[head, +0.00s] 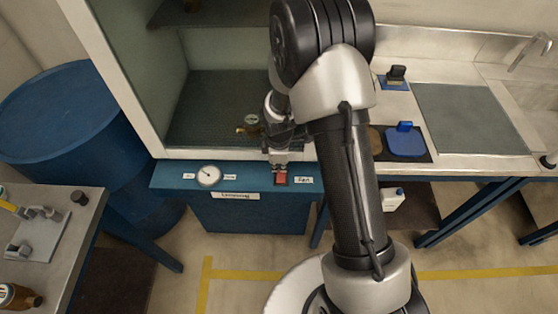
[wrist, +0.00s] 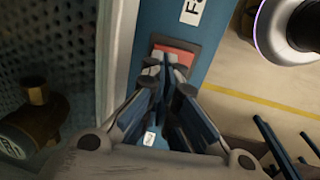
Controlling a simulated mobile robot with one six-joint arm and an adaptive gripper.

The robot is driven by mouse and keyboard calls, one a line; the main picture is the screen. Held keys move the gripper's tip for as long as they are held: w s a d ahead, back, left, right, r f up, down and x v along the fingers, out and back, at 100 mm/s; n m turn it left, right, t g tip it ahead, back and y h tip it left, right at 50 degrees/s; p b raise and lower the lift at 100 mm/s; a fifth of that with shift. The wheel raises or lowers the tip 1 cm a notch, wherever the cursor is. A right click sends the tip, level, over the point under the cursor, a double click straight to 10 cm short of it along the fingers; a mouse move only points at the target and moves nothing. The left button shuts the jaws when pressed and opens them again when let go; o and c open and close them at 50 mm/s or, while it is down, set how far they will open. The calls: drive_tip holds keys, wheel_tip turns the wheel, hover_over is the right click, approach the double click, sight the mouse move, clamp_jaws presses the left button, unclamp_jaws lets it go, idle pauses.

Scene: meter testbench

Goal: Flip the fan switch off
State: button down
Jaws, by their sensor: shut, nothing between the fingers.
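The fan switch (head: 281,178) is a red rocker in a dark frame on the blue front panel, beside a white label (head: 303,180). In the wrist view the red rocker (wrist: 176,56) shows just beyond my fingertips. My gripper (head: 279,168) is shut and empty, with its fingertips at the upper edge of the switch. The shut fingers (wrist: 165,72) cover the near part of the switch in the wrist view. I cannot tell whether they touch it, nor which way the rocker is tipped.
A round gauge (head: 208,175) sits on the same blue panel (head: 170,178), left of the switch. A brass fitting (head: 250,124) stands inside the hood, also seen in the wrist view (wrist: 36,115). A sink bench with a blue item (head: 405,142) lies to the right.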

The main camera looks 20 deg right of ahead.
sight(279, 172)
drive_tip(key=shift+w+f, duration=0.1)
drive_tip(key=shift+f, duration=0.8)
drive_tip(key=shift+w+d+f, duration=0.1)
drive_tip(key=shift+w+f, duration=0.05)
drive_tip(key=shift+f, duration=0.2)
drive_tip(key=shift+s, duration=0.2)
drive_tip(key=shift+s+a+r, duration=0.2)
drive_tip(key=shift+s+a, duration=0.05)
drive_tip(key=shift+s, duration=0.35)
wheel_tip(279, 172, up, 14)
drive_tip(key=w+p, duration=0.1)
drive_tip(key=p, duration=0.5)
drive_tip(key=shift+w+d, duration=0.25)
drive_tip(key=shift+w, duration=0.1)
drive_tip(key=shift+f, duration=0.1)
